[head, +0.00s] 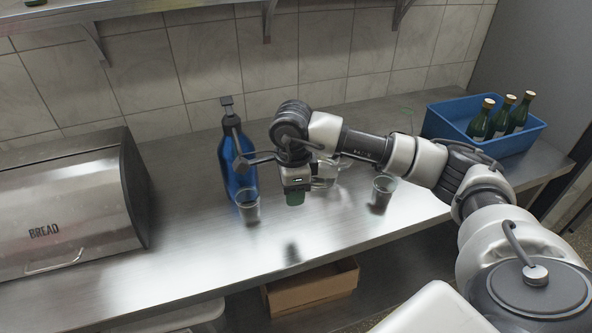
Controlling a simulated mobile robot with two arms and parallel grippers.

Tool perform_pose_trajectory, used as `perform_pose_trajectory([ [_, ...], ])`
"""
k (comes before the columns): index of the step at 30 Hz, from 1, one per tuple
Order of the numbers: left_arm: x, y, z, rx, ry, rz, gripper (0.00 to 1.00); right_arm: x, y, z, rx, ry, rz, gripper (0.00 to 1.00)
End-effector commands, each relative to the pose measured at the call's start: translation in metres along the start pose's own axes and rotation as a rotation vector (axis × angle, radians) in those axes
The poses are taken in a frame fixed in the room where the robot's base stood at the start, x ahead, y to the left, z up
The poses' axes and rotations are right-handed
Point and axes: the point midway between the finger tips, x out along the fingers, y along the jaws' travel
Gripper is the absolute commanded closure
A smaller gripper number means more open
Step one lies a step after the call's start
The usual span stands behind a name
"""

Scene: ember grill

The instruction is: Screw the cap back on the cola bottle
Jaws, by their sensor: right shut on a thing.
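My right gripper (295,187) points down over the middle of the steel counter. It is shut on a small dark green thing (295,199), which shows just below the jaws; I cannot tell for sure whether this is the cap. A shadow lies on the counter below and apart from it, so it appears held above the surface. I cannot make out a cola bottle for certain. A clear object (326,174) stands behind the gripper, partly hidden by my arm. My left gripper is not in view.
A blue pump bottle (241,172) and a clear cup (248,207) stand left of the gripper. Another cup (382,193) stands right. A blue crate (447,122) holds green bottles (502,116) at far right. A bread box (70,205) fills the left. The front counter is clear.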

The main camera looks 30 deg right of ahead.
Motion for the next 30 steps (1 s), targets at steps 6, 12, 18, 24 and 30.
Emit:
perform_pose_trajectory([
  [6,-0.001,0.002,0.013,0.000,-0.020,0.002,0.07,0.037,0.045,0.014,-0.608,-0.002,0.008,0.89],
  [12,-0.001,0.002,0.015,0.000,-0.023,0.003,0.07,0.066,0.095,0.025,-1.266,-0.005,0.006,0.89],
  [18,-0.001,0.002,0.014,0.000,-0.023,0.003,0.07,0.080,0.132,0.032,-1.743,-0.008,-0.001,0.89],
  [24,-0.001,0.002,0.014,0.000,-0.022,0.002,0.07,0.084,0.147,0.034,-1.940,-0.009,-0.006,0.89],
  [30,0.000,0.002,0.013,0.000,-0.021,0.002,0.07,0.085,0.147,0.035,-1.957,-0.008,-0.006,0.89],
])
